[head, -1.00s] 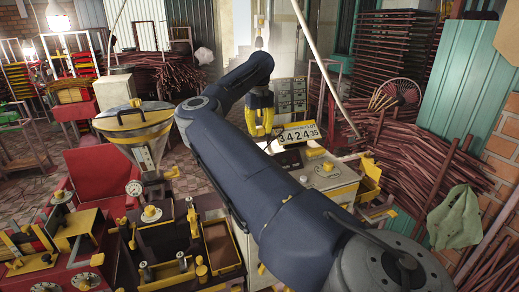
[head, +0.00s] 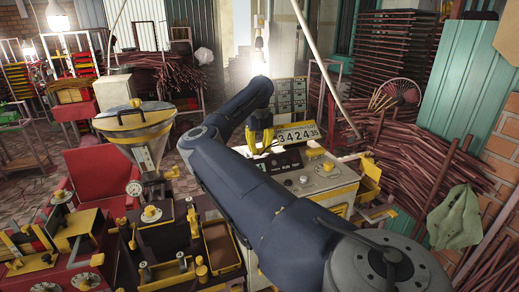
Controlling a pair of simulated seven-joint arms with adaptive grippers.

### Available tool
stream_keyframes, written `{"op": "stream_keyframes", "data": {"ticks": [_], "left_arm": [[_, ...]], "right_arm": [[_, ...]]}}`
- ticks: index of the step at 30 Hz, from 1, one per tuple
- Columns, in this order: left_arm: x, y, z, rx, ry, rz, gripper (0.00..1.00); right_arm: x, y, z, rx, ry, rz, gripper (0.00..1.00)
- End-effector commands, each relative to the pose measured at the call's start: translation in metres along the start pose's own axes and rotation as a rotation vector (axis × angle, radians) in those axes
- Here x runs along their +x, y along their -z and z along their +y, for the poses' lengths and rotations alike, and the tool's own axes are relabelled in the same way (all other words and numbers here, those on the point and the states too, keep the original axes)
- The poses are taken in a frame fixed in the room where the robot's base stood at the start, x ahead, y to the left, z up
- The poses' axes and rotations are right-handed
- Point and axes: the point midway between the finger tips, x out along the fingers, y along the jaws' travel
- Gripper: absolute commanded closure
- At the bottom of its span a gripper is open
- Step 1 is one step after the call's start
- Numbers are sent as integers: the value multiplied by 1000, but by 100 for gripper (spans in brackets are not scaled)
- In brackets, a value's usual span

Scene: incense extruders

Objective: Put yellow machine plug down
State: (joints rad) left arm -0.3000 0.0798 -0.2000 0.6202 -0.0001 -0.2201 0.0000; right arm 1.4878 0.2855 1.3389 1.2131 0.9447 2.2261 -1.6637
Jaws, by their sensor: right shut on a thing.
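My right gripper (head: 260,143) has yellow fingers. They point down, close to the back left of the machine's top, beside the number display. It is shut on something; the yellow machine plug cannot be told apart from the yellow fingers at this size. Whether the plug touches any surface is not clear. The machine (head: 326,178) is a pale box with yellow trim and a dark control panel (head: 284,161) on top. My left gripper is not in view.

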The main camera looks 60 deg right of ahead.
Motion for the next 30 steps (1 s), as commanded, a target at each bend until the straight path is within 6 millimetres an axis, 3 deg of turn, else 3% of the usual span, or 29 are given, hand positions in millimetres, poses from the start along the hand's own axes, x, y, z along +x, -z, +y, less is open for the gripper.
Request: {"op": "stream_keyframes", "data": {"ticks": [22,23,27,30], "left_arm": [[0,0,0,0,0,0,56],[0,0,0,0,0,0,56],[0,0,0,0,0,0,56],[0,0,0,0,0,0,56]], "right_arm": [[12,0,0,-1,0,0,100],[12,0,0,-1,0,0,67],[12,0,0,-1,0,0,52],[12,0,0,-1,0,0,52]]}}
